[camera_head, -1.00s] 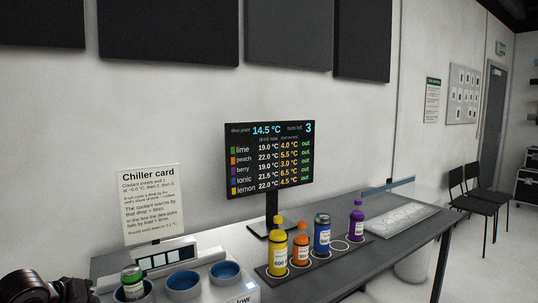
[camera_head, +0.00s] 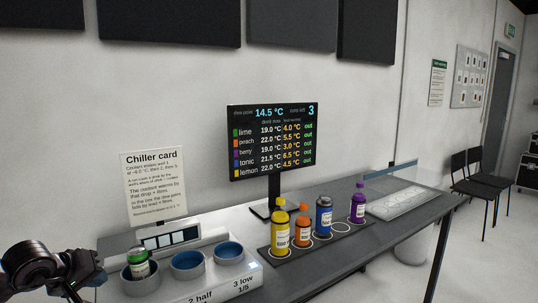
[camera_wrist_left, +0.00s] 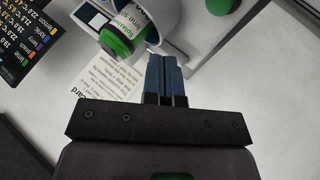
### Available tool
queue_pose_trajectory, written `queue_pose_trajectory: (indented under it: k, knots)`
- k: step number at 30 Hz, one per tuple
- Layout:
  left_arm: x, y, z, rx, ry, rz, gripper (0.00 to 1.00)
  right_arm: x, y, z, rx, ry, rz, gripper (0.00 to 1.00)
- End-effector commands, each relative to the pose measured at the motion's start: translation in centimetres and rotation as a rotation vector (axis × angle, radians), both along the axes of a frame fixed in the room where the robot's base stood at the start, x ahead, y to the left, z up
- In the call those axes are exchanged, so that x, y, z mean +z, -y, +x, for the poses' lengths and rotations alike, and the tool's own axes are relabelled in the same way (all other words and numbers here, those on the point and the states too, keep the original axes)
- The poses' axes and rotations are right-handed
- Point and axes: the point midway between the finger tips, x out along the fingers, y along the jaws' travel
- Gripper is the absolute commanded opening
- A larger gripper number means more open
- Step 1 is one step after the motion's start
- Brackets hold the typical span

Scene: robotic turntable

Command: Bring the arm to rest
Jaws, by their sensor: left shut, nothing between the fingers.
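My left gripper (camera_wrist_left: 164,75) is shut with nothing between its blue-grey fingers in the left wrist view. In the head view my left arm comes in at the lower left, beside the chiller's left well; its fingertips are hard to make out there. My right gripper is not in view.
The middle well (camera_head: 188,260) and right well (camera_head: 229,252) look empty. A screen (camera_head: 272,141) and a chiller card (camera_head: 155,187) stand behind. The table's right end has a white tray (camera_head: 405,206).

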Motion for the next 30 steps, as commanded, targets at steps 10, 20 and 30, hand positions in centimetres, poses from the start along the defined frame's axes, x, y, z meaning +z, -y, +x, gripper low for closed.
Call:
queue_pose_trajectory:
  k: [10, 20, 30]
  knots:
    - [3.9, 5.2, 0.3, 0.300, -0.141, -0.824, 0.00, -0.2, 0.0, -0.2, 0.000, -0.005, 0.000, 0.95]
    - [6.8, 11.1, -0.7, 0.616, -0.673, -1.910, 0.00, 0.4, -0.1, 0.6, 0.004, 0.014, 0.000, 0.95]
    - [1.3, 10.7, -2.7, -0.912, 1.233, 2.411, 0.00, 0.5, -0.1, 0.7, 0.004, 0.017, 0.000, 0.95]
